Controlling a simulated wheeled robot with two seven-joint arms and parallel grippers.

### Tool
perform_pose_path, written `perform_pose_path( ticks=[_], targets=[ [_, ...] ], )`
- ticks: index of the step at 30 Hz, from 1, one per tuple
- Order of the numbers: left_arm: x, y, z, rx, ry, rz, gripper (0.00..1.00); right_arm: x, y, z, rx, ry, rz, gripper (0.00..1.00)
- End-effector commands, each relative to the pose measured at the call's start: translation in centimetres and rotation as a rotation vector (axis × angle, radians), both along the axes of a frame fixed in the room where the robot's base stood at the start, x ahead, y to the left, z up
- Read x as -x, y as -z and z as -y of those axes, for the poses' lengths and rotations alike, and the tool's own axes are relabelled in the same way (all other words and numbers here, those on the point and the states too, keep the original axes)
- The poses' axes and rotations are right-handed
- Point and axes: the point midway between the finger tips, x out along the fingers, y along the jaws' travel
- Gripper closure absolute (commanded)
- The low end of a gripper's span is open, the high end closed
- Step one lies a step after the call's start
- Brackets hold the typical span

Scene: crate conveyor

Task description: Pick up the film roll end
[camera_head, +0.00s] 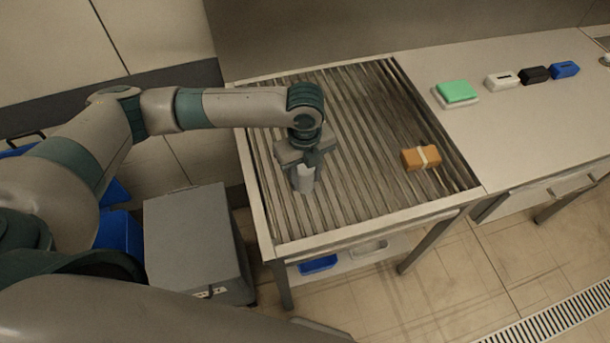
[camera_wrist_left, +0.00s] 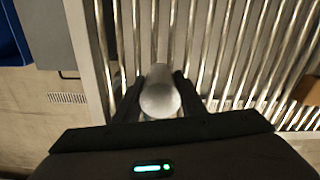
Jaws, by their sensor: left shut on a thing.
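The film roll end (camera_head: 304,180) is a pale grey-white cylinder at the left part of the roller conveyor (camera_head: 352,205). My left gripper (camera_head: 302,168) points down over it and is shut on it. In the left wrist view the roll end (camera_wrist_left: 160,96) shows its round end between the two dark fingers (camera_wrist_left: 158,98) of my gripper, with the rollers behind it. I cannot tell whether its lower end touches the rollers. My right gripper is not in view.
A brown box with a pale band (camera_head: 421,158) lies on the conveyor's right side. The counter (camera_head: 520,125) at right holds a green block (camera_head: 456,92) and several small items, including a blue one (camera_head: 565,70). A grey box (camera_head: 195,240) stands left of the conveyor.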

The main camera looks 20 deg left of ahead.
Motion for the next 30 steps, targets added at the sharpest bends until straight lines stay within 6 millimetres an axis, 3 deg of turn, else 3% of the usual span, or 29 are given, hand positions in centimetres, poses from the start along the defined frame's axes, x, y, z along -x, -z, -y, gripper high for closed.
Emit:
perform_pose_path(
  ticks=[11,18,30],
  targets=[
    [-0.2,-0.8,0.0,0.002,0.000,0.004,0.85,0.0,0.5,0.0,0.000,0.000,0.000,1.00],
    [-0.2,-4.0,0.1,0.003,0.001,0.004,0.85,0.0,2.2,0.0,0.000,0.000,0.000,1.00],
    [3.4,-8.4,7.0,0.003,0.005,0.003,0.85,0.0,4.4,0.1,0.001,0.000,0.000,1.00]
  ],
)
